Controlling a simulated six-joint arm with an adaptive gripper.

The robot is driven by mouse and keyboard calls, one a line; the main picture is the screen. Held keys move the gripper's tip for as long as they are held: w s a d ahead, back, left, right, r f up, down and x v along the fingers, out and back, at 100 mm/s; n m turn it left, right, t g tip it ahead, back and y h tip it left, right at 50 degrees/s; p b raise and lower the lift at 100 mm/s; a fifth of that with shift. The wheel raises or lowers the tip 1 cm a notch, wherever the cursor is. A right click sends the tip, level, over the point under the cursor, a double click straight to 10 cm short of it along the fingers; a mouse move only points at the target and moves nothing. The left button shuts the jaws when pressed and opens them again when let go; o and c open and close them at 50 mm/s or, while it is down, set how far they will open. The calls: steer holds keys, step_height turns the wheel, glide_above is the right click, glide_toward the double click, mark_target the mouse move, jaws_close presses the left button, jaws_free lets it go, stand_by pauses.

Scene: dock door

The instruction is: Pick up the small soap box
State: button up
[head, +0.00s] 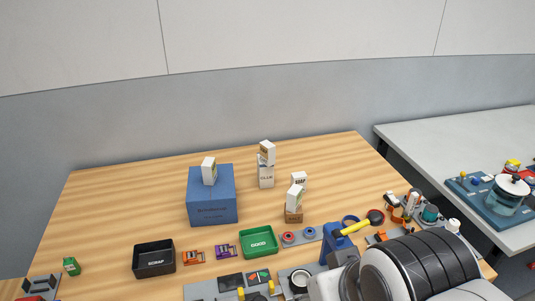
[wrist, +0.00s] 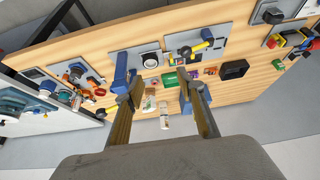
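A small white box with dark lettering that looks like SOAP (head: 299,179) stands on the wooden table, right of a taller white carton (head: 266,175). Another white box (head: 295,198) sits tilted on a small brown block (head: 293,215) just in front of it. My gripper (wrist: 160,92) is open and empty in the wrist view, its two fingers wide apart and high off the table. White boxes show small between the fingers there; I cannot tell which is the soap box. In the head view my arm is at the lower right and the fingertips cannot be made out.
A white box (head: 209,171) stands on a large blue box (head: 212,208); another (head: 267,149) tops the taller carton. A black SCRAP bin (head: 154,266), green GOOD tray (head: 259,248), blue stand (head: 336,240) and yellow-handled tool (head: 356,227) are nearer. The table's back left is clear.

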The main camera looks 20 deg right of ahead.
steer(key=shift+o, duration=0.5)
steer(key=w+d+r+n+t+h, duration=0.1)
steer(key=w+d+r+n, duration=0.15)
steer(key=w, duration=0.35)
steer(key=w+d+r+n+t, duration=0.1)
steer(key=w+d+n, duration=0.15)
steer(key=w, duration=0.45)
steer(key=w+d+r+n+t+h, duration=0.1)
steer(key=w+r+n, duration=0.15)
steer(key=w, duration=0.35)
steer(key=n+t+y, duration=0.5)
steer(key=n+t, duration=0.2)
steer(key=n, duration=1.9)
glide_above(272, 149)
steer(key=s+d, duration=0.3)
steer(key=s, duration=0.2)
step_height(272, 149, down, 8)
steer(key=shift+w+a+f+n+t+y, duration=0.2)
steer(key=shift+f+n+y, duration=0.45)
steer(key=shift+f+n, duration=0.5)
steer(key=shift+w+a+f+n+t+y, duration=0.2)
steer(key=shift+f+n+y, duration=0.4)
steer(key=shift+f+n, duration=0.55)
steer(key=shift+w+a+f+n+t+y, duration=0.1)
steer(key=shift+w+a+f+n+y, duration=0.15)
steer(key=shift+f+n+y, duration=0.65)
steer(key=shift+w+f+n+h, duration=0.1)
steer(key=shift+f+n+h, duration=0.05)
steer(key=shift+n+h, duration=0.1)
steer(key=shift+x, duration=2.4)
